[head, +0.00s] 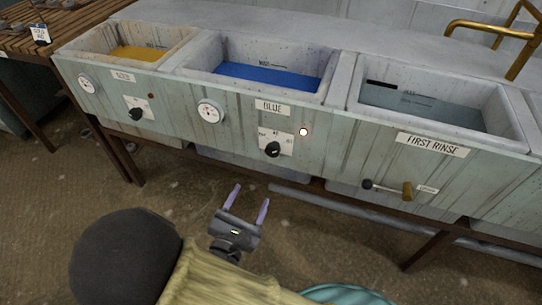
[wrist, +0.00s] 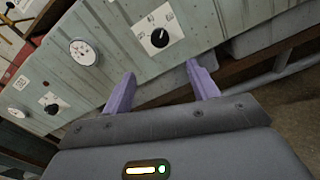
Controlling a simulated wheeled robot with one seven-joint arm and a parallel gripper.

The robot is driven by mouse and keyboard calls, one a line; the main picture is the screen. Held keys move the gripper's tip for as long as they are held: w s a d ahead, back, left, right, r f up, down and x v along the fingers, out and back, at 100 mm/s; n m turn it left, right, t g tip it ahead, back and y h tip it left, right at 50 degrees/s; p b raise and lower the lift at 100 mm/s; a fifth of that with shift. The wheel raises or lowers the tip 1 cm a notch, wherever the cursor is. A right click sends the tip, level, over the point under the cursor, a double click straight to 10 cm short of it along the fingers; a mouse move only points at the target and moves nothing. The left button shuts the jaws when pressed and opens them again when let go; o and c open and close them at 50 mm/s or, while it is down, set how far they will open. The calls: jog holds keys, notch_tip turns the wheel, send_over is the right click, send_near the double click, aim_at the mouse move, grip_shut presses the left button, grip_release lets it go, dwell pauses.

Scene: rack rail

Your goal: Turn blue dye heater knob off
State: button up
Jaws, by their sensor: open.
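The blue dye heater knob (head: 272,149) is a black dial on a white plate on the front panel, under the BLUE label (head: 272,107). A small light (head: 303,132) beside it glows. The knob also shows in the wrist view (wrist: 159,38), ahead of the fingers. The blue dye basin (head: 265,78) stands above it. My gripper (head: 248,203) is open and empty, below and in front of the panel, apart from the knob. Its two purple fingers also show in the wrist view (wrist: 162,92).
A second black knob (head: 136,113) sits under the yellow dye basin to the left. A round gauge (head: 209,111) is between the knobs. A pipe (head: 340,205) runs low beneath the basins.

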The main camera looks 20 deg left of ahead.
aim_at(272, 153)
jog(key=w+b, duration=0.1)
jog(key=w, duration=0.4)
jog(key=w+d+b, duration=0.1)
jog(key=w, duration=0.4)
jog(key=w+b, duration=0.2)
jog(key=w, duration=0.3)
jog(key=shift+w+d, duration=0.15)
jog(key=shift+w, duration=0.15)
jog(key=c, duration=1)
jog(key=shift+d, duration=0.15)
